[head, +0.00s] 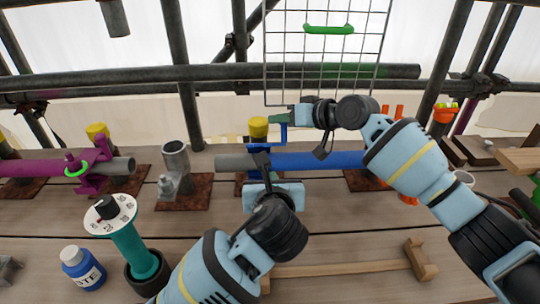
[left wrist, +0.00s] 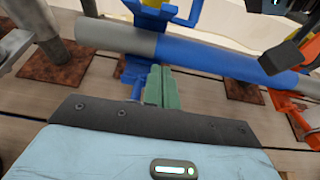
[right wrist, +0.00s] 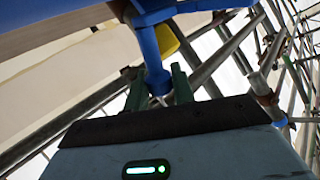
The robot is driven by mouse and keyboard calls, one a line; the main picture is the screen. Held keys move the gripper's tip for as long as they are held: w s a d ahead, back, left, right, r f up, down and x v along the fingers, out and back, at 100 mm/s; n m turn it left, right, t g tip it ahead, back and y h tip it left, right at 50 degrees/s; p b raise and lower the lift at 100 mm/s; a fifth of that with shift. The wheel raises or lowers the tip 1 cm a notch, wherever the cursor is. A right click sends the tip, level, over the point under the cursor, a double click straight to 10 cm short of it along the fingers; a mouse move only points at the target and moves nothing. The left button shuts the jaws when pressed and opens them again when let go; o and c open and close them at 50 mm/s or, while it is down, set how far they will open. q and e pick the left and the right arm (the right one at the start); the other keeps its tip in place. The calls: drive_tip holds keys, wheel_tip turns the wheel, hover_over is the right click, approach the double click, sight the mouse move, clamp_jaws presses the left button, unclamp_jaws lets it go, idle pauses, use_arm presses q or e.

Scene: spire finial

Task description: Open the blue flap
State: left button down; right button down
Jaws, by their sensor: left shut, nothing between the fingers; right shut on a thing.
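A blue coupler with a raised blue flap (head: 282,133) stands where a grey pipe (head: 234,162) meets a blue pipe (head: 325,160); a yellow cap (head: 258,127) sits above it. The coupler's lower part (left wrist: 135,78) shows in the left wrist view. My right gripper (head: 284,114) is shut on the flap's end, and in the right wrist view the blue flap (right wrist: 154,55) reaches down between the green fingers (right wrist: 160,90). My left gripper (left wrist: 160,86) is shut and empty, low in front of the coupler. Its fingertips are hidden in the head view.
A wire grid (head: 330,60) with a green handle (head: 328,29) hangs behind. A purple coupler (head: 92,168) is at left. A dial post (head: 125,235) and blue bottle (head: 82,268) stand front left. A wooden bar (head: 350,268) lies in front.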

drive_tip(key=shift+f, duration=0.15)
use_arm(q)
drive_tip(key=w, duration=0.4)
drive_tip(key=shift+w+r, duration=0.2)
drive_tip(key=shift+r, duration=0.05)
drive_tip(key=shift+w+r, duration=0.55)
drive_tip(key=shift+r, duration=0.2)
